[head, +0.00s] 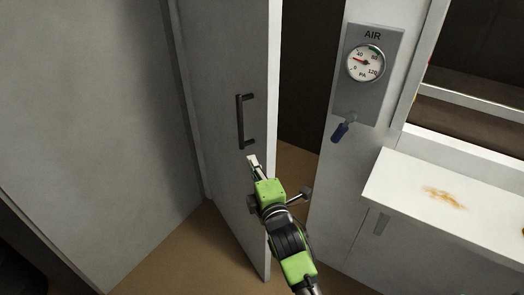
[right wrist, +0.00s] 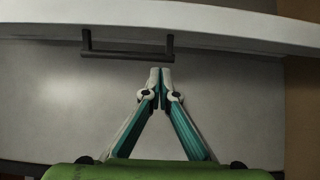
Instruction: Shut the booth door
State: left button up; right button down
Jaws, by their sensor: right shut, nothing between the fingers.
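The booth door (head: 225,75) is a grey panel standing ajar, with a dark gap between its right edge and the wall with the gauge. Its dark bar handle (head: 241,121) is upright on the door face; it also shows in the right wrist view (right wrist: 128,52). My right gripper (head: 252,160) is just below the handle, in front of the door. In the right wrist view its fingertips (right wrist: 160,70) are together and empty, close to the handle's end. Whether they touch the door I cannot tell. My left gripper is not in view.
A gauge panel marked AIR (head: 368,75) with a blue-handled lever (head: 341,131) is on the wall to the right. A white counter (head: 400,190) with a brownish powder patch (head: 443,197) juts out at the right. Brown floor (head: 190,255) is clear at the lower left.

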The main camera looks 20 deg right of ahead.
aim_at(263, 153)
jog(key=w+d+p, duration=0.1)
jog(key=w+d, duration=0.2)
jog(key=d, duration=0.1)
jog(key=shift+w, duration=0.25)
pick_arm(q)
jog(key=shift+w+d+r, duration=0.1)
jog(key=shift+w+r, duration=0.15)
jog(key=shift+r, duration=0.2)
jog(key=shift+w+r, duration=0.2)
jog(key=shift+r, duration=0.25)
